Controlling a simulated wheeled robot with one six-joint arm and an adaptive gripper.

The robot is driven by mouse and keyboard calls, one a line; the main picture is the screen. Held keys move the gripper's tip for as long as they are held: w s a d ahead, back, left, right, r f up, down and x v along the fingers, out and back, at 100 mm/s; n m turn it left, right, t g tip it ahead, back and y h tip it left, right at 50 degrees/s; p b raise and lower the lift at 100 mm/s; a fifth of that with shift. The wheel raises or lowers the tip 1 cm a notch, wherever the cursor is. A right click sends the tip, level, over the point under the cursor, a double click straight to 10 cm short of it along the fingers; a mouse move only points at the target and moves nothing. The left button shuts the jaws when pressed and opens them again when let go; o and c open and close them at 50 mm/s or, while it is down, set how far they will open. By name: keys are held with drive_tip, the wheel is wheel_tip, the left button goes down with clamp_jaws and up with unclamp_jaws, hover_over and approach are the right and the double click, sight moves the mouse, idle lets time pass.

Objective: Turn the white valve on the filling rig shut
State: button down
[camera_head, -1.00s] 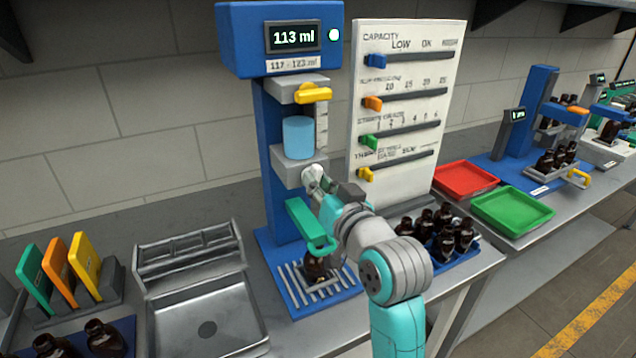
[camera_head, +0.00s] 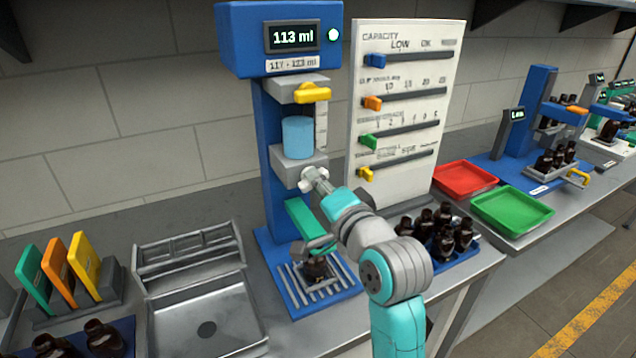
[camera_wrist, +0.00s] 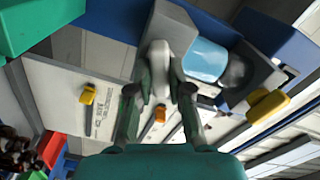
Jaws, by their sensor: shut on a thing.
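The white valve (camera_head: 307,181) is on the front of the grey block low on the blue filling rig (camera_head: 276,130), below the light-blue tank (camera_head: 298,138). My gripper (camera_head: 315,177) reaches it from the lower right. In the wrist view, the white handle (camera_wrist: 159,54) sits between the two fingers of my gripper (camera_wrist: 161,75), which are shut on it. The handle points roughly along the fingers there. The fingers and wrist partly hide the valve in the head view. The rig display (camera_head: 293,37) reads 113 ml, above a label of 117 - 123 ml.
A yellow handle (camera_head: 313,93) sits above the tank. A green part (camera_head: 304,216) is below the valve, over a dark bottle (camera_head: 316,267). A white slider board (camera_head: 405,110) stands close right. Bottles (camera_head: 440,230) stand behind my arm; red (camera_head: 465,179) and green (camera_head: 513,210) trays lie right.

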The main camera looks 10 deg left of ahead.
drive_tip(key=m, duration=0.4)
drive_tip(key=shift+f+m, duration=0.1)
drive_tip(key=shift+m, duration=0.3)
idle(0.4)
drive_tip(key=c, duration=1.1)
unclamp_jaws()
drive_tip(key=v, duration=1.2)
